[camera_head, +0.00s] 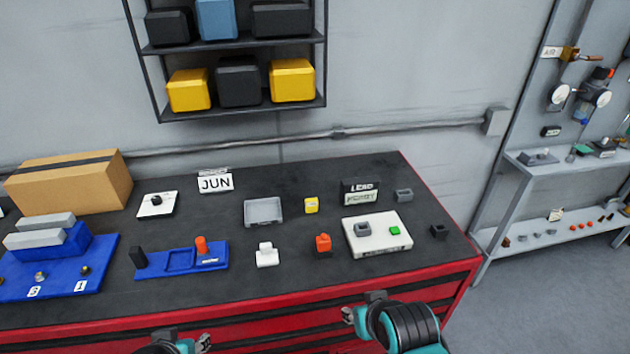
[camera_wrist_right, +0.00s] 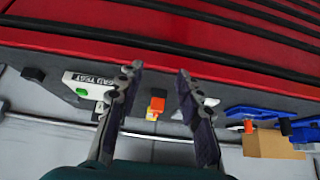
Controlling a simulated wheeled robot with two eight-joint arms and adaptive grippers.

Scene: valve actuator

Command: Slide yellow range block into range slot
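A small yellow block (camera_head: 311,205) stands on the dark bench top, right of a grey tray (camera_head: 263,212). A blue fixture (camera_head: 182,261) with recesses lies at the left middle, with a dark block and an orange piece on it; I cannot tell which recess is the range slot. My right gripper (camera_head: 360,311) is in front of the bench's front edge, away from the block. In the right wrist view, its two fingers (camera_wrist_right: 160,77) are apart with nothing between them. My left gripper (camera_head: 202,343) shows only partly at the bottom edge, and its finger opening is unclear.
An orange block (camera_head: 323,243), a white piece (camera_head: 267,254) and a white panel (camera_head: 377,233) with a green button stand near the yellow block. A larger blue stand (camera_head: 60,270) and a cardboard box (camera_head: 70,182) fill the left. The bench's front strip is clear.

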